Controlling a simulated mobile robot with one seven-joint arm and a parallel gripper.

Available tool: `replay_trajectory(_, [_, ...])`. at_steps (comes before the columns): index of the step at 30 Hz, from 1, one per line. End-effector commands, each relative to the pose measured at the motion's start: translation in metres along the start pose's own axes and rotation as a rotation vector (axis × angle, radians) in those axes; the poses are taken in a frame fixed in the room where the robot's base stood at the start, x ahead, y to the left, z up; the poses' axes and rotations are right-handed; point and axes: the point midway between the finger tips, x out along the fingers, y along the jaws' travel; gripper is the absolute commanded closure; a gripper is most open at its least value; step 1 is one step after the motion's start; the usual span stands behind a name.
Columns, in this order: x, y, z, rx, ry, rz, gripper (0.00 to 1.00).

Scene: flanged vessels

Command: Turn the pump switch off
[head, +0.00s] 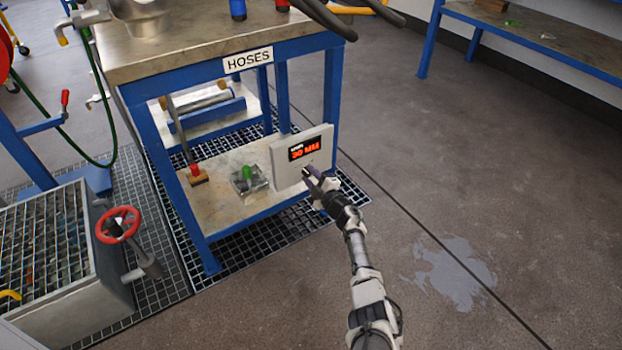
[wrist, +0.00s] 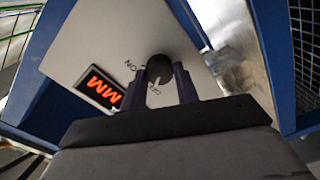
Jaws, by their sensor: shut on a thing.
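The pump switch is a dark round knob (wrist: 158,70) on a pale grey control panel (head: 280,164). The panel stands at the right end of the bench's lower shelf and carries a red-lit display (head: 304,149). In the wrist view the display (wrist: 102,88) lies left of the knob, and the lettering ON shows beside the knob, with other lettering partly hidden. My gripper (head: 314,180) is at the panel's lower right in the head view. In the wrist view its two dark fingers (wrist: 160,80) are shut on the knob, one on each side. The knob's exact setting is hard to tell.
A blue-framed bench labelled HOSES (head: 248,60) stands over the panel, its leg close by. Green-topped (head: 247,173) and red-topped (head: 195,170) items sit on the lower shelf. A red handwheel (head: 117,224) is at left. The floor at right is clear except for a pale patch (head: 452,272).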

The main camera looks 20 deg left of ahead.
Motion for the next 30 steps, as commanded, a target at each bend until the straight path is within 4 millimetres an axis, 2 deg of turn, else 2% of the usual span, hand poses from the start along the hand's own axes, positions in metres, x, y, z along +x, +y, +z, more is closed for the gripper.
replay_trajectory(9, [-0.0006,-0.0012,0.0007,-0.104,-0.001,0.0,0.92])
replay_trajectory(24, [-0.0006,-0.001,0.0008,-0.123,-0.002,-0.001,0.92])
replay_trajectory(25, [-0.0006,-0.001,0.0008,-0.123,-0.002,-0.001,0.67])
replay_trajectory(30, [-0.0004,-0.0007,0.0005,-0.122,-0.001,-0.001,0.48])
